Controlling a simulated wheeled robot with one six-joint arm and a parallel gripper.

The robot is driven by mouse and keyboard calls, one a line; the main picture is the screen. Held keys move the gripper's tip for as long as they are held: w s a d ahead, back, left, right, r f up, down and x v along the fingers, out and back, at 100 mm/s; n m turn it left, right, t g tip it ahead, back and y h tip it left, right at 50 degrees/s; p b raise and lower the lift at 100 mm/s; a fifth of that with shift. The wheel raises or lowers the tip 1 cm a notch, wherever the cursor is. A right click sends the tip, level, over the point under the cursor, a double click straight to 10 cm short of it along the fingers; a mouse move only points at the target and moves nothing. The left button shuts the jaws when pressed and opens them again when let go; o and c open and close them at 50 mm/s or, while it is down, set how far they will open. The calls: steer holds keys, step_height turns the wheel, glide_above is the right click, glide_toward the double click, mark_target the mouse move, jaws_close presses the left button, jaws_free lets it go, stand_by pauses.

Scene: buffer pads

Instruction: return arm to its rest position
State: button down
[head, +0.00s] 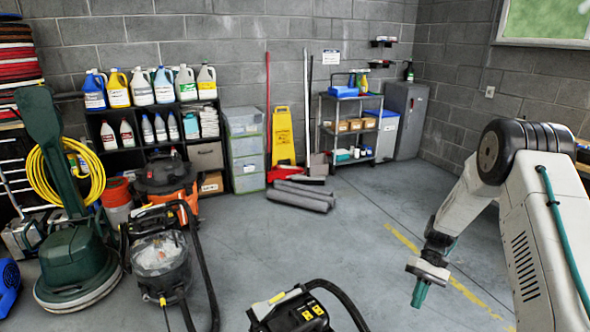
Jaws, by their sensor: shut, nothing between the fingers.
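My arm reaches in from the right edge of the head view, bent at a black joint, with its lower end hanging down. My gripper (419,293) points down at the end of the arm, above the grey floor (370,240). Its teal fingers are together with nothing held between them. Open floor and part of a yellow floor line lie around it in the picture.
A green floor machine (72,262) with a yellow cord stands at left. A vacuum (160,265) and another black machine (290,312) stand in front. Shelves of bottles (150,128), a metal rack (350,125) and rolled mats (302,193) line the back. The middle floor is clear.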

steer(key=s+a+r+t+h, duration=0.1)
steer(key=s+r, duration=0.2)
steer(key=r, duration=0.4)
steer(key=s+a+r+m+h, duration=0.1)
steer(key=s+r, duration=0.3)
steer(key=r, duration=0.3)
steer(key=s+a+r+t+h, duration=0.1)
steer(key=s+a+r, duration=0.15)
steer(key=r, duration=0.55)
steer(key=s+a+r+t+h, duration=0.1)
steer(key=s+a+r+t, duration=0.1)
steer(key=s+r, duration=0.5)
steer(key=s+a+r+n+t+h, duration=0.1)
steer(key=s+r+t, duration=0.3)
steer(key=s, duration=1)
steer(key=shift+s+a+r+t, duration=0.3)
steer(key=shift+s+a+r, duration=0.15)
steer(key=shift+r, duration=1)
